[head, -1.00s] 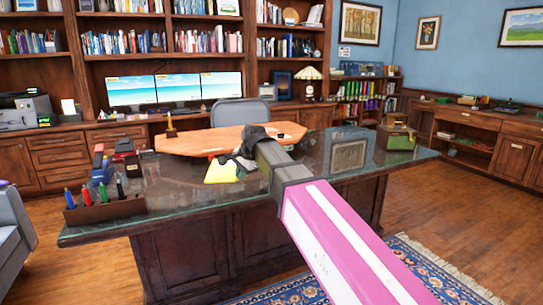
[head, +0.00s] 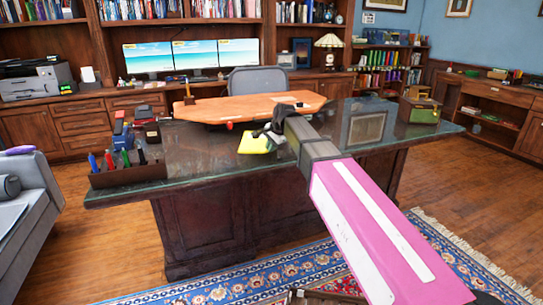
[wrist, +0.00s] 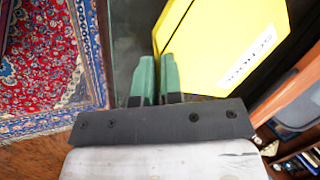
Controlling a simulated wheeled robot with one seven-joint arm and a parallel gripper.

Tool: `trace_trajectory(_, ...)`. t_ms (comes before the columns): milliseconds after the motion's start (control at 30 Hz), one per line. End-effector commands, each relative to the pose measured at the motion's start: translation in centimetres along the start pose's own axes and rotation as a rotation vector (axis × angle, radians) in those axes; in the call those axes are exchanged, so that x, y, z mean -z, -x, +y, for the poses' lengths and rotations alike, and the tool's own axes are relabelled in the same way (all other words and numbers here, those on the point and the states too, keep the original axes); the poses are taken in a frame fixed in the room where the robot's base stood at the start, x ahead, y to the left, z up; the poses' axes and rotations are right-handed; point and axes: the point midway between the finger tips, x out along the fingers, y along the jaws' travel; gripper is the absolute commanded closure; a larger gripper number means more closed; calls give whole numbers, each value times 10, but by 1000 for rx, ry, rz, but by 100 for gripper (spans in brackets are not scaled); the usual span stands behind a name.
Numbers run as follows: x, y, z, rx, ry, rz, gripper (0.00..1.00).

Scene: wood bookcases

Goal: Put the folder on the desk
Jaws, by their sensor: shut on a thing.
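In the wrist view the folder (wrist: 225,45) is a bright yellow panel with dark lettering partly cut by the frame. My gripper (head: 268,131) is shut on its edge. The green fingers (wrist: 157,75) stand close together at the folder's left corner in the wrist view. The folder appears over the desk top, but I cannot tell whether it touches the surface. My arm hides part of the desk.
A pen organizer (head: 127,173) and a stapler-like item (head: 122,130) sit at the left. A green box (head: 418,108) stands at the right end. Bare glass lies left of the folder. A grey chair (head: 257,80) is behind.

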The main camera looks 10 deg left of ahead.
Motion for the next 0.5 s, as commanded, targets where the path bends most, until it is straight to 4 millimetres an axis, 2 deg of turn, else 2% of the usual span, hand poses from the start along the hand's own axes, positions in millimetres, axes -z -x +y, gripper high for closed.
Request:
trace_trajectory(167, 1, -9, 4, -1, 1, -1, 100)
trace_trajectory(400, 1, -35, 16, -1, 1, -1, 100)
trace_trajectory(500, 1, -38, 17, 1, 1, 0, 100)
